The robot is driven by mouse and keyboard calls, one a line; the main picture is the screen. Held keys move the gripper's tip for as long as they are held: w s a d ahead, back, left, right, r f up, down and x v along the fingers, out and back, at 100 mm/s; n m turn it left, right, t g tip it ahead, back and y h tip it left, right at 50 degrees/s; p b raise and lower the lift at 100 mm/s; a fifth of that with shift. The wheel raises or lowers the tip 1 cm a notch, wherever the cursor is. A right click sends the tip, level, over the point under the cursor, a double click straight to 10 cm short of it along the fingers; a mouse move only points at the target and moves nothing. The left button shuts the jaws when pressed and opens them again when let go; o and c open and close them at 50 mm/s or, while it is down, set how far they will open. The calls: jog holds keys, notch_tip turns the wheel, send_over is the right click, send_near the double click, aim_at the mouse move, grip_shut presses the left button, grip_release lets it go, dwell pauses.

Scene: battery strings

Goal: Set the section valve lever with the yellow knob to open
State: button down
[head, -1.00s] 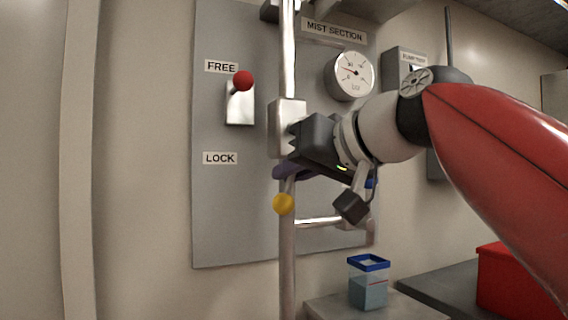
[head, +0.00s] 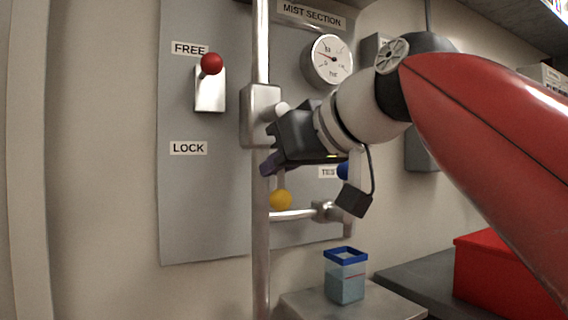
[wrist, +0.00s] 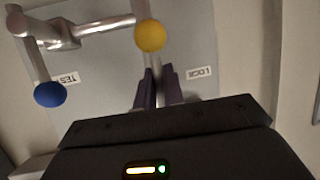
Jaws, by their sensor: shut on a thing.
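The yellow knob (head: 280,200) is on the end of the section valve lever, which hangs down from the valve body (head: 261,115) on the vertical pipe. In the wrist view the yellow knob (wrist: 150,36) shows just beyond my fingertips. My gripper (head: 268,167) is at the lever above the knob, its purple fingers closed around the lever's shaft. In the wrist view my gripper (wrist: 158,88) has a finger on each side of the shaft. Part of the lever is hidden behind my gripper in the head view.
A red-knobbed lever (head: 211,64) points up beside the FREE label; LOCK is below. A blue knob (wrist: 50,94) is near the TEST label. A gauge (head: 328,61) is above. A blue-rimmed clear container (head: 345,277) stands on a ledge below. A red box (head: 500,275) is at right.

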jog(key=c, duration=1.5)
grip_release()
jog(key=shift+d+r, duration=0.1)
jog(key=v, duration=0.7)
jog(key=shift+s+d+r, duration=0.15)
jog(key=shift+s, duration=0.1)
jog(key=w+d+f+m+g+h, duration=0.1)
jog(key=d+f+m+h, duration=0.15)
jog(key=f, duration=0.65)
jog(key=d+f+m+h, duration=0.2)
jog(key=d+f, duration=0.2)
jog(key=f, duration=0.6)
jog(key=s+d+f+m+g+h, duration=0.1)
jog(key=s+d+f, duration=0.1)
jog(key=f, duration=0.7)
jog(key=s+d+f+m+g+h, duration=0.1)
jog(key=s+d+f+h, duration=0.1)
jog(key=f, duration=0.7)
jog(key=s+d+f+m+g+h, duration=0.1)
jog(key=s+d+f+m, duration=0.1)
jog(key=s+f, duration=0.3)
jog(key=shift+d+f+g+h, duration=0.1)
jog(key=shift+d+f, duration=0.15)
jog(key=shift+f, duration=0.5)
jog(key=shift+d+f+g+h, duration=0.15)
jog(key=shift+d+f, duration=0.1)
jog(key=shift+f, duration=0.55)
jog(key=shift+d+f+g+h, duration=0.1)
jog(key=shift+d+f, duration=0.15)
jog(key=shift+f, duration=0.5)
